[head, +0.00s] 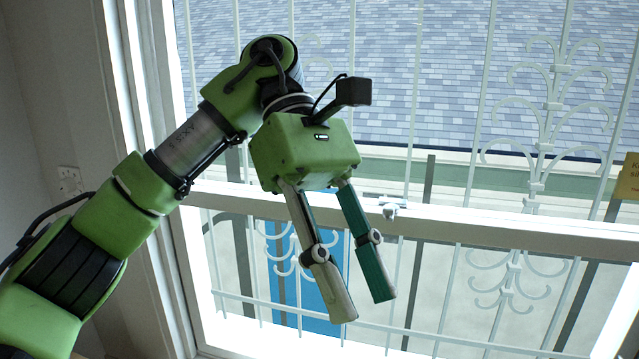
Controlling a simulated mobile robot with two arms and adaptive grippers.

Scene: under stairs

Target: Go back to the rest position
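My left arm comes in from the lower left, green with dark joints, and reaches up in front of a window. Its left gripper (366,306) hangs with the fingers pointing down and slightly right. The two fingers, one pale and one teal, are apart with nothing between them. A small black camera sits on top of the gripper body. My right gripper is not in the head view.
A white-framed window (460,220) with ornate white bars fills most of the view behind the arm. A shingled roof (430,70) shows outside. A grey wall (40,130) with a socket (69,180) is at left. A yellow sign (627,177) shows at the right edge.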

